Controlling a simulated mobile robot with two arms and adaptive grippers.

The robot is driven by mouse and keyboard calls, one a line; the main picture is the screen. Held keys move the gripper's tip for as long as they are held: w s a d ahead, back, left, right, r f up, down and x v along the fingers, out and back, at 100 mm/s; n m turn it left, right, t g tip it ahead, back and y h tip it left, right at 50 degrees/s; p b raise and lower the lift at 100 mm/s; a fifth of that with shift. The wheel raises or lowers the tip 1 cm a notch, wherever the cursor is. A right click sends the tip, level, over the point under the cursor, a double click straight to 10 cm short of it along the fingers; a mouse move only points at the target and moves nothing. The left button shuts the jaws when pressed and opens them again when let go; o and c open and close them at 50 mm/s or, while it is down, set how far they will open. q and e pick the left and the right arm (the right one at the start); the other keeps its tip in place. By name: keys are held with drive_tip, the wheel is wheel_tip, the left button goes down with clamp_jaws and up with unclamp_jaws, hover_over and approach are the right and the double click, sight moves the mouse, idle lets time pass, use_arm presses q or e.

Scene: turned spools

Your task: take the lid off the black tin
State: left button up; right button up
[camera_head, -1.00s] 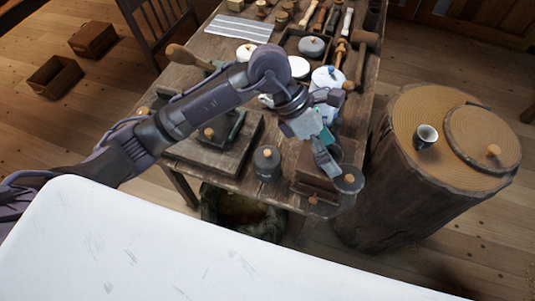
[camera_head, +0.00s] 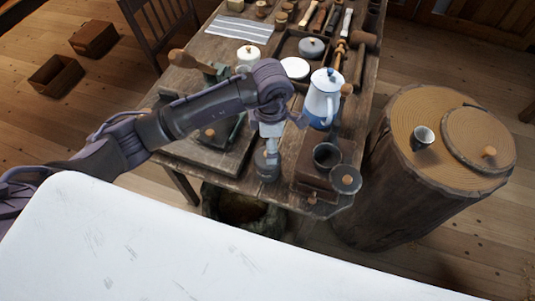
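A dark round tin (camera_head: 267,169) stands at the table's near edge. My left gripper (camera_head: 270,151) points down right over its top and hides the tin's knob; I cannot tell whether the fingers touch it or how far apart they are. A second dark tin (camera_head: 326,156) stands open on a wooden box, its dark inside showing. A dark round lid (camera_head: 345,180) with a light wooden knob is beside it, at the box's right. I cannot tell which of the two is the black tin. My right gripper is not in view.
A white and blue pot (camera_head: 322,97) stands behind the open tin. A white dish (camera_head: 294,68), a lidded white jar (camera_head: 248,57) and a tool tray crowd the table (camera_head: 222,46). A stump (camera_head: 400,165) at right holds a cup (camera_head: 423,137) and has free room.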

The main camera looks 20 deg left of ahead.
sight(260, 157)
use_arm(q)
drive_tip(key=f, duration=0.1)
drive_tip(key=f+p, duration=0.1)
drive_tip(key=f, duration=0.1)
drive_tip(key=shift+s+a+f+p, duration=0.25)
drive_tip(key=shift+a+f+p, duration=0.05)
drive_tip(key=shift+f, duration=0.7)
drive_tip(key=c, duration=1.2)
drive_tip(key=shift+c, duration=0.8)
